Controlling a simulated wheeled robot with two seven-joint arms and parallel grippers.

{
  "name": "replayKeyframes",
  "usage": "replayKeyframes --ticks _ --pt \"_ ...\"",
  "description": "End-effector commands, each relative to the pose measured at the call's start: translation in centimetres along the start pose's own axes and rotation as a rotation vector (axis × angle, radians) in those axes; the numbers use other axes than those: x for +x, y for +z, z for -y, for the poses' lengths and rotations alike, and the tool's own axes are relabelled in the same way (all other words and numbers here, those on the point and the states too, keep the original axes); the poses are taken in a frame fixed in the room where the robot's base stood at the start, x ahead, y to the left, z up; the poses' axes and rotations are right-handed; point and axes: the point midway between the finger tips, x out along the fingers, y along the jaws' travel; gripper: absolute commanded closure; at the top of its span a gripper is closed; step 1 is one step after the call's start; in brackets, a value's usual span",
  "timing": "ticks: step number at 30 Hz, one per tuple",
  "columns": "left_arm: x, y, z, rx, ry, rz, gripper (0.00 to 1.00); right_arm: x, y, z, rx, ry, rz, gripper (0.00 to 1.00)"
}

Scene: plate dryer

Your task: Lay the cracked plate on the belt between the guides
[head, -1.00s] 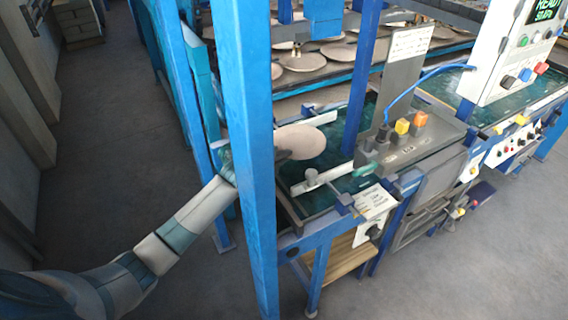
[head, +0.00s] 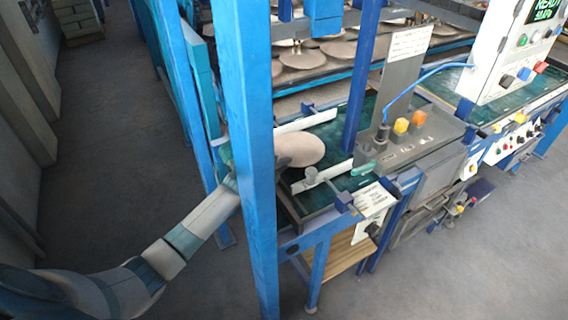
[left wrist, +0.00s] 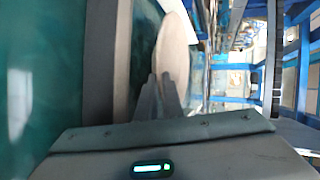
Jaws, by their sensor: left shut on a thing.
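The cracked plate (head: 307,147) is a pale beige disc over the near end of the green belt (head: 346,183). It shows between the far white guide (head: 306,122) and the near white guide (head: 322,174); I cannot tell whether it touches the belt. My left gripper (head: 283,160) is shut on the plate's left edge and is partly hidden behind a blue post. In the left wrist view, the fingers (left wrist: 160,94) meet the plate (left wrist: 176,50), which shows narrow and slanted. No crack can be made out. My right gripper is not in view.
A tall blue post (head: 247,150) stands right beside my left forearm. A grey control box (head: 405,145) with yellow and orange buttons stands beyond the near guide. Several other plates (head: 302,59) lie on racks behind. Floor at the left is clear.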

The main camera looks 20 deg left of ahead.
Motion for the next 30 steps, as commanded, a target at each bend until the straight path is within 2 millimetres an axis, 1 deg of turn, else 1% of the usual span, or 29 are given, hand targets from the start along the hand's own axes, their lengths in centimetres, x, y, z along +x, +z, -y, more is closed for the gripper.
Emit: replayKeyframes --ticks 2,15,20,21,30 --pt "0.0 0.0 0.1 0.0 -0.004 0.0 1.0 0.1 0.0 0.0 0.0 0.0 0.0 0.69" --pt "0.5 0.0 -0.9 0.0 -0.002 0.0 1.0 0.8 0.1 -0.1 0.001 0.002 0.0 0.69" --pt "0.5 0.0 -1.1 0.0 -0.001 0.0 1.0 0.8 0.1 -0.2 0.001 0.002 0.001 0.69" --pt "0.5 0.0 -1.3 0.0 0.004 0.0 0.86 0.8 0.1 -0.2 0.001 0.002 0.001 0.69" --pt "0.5 -0.1 -1.5 -0.003 0.007 -0.001 0.85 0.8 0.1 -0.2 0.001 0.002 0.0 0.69"
